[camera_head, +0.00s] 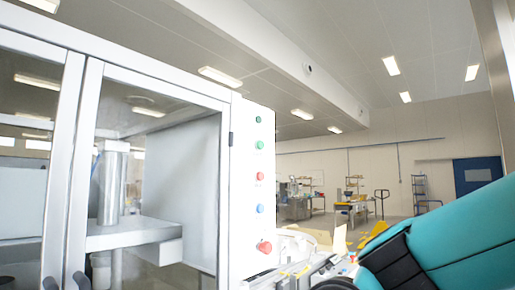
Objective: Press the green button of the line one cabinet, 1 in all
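The white cabinet panel (245,200) stands at the centre, at the right end of a glazed machine. Its face carries a vertical row of controls. At the top is a small green round one (258,119), with a larger green button (259,145) just below it. Under these are a red button (260,176), a blue button (260,208) and a bigger red knob (264,247). I cannot read a line number on the panel. My teal and black arm crosses the lower right, apart from the buttons in the picture. I cannot make out my gripper's fingers.
The machine's framed glass doors (85,160) fill the left side, with metal parts behind them. Grey and white equipment (295,262) lies low in front of the panel. Tables (300,207), a pallet jack (382,200) and a blue door (476,175) are far behind.

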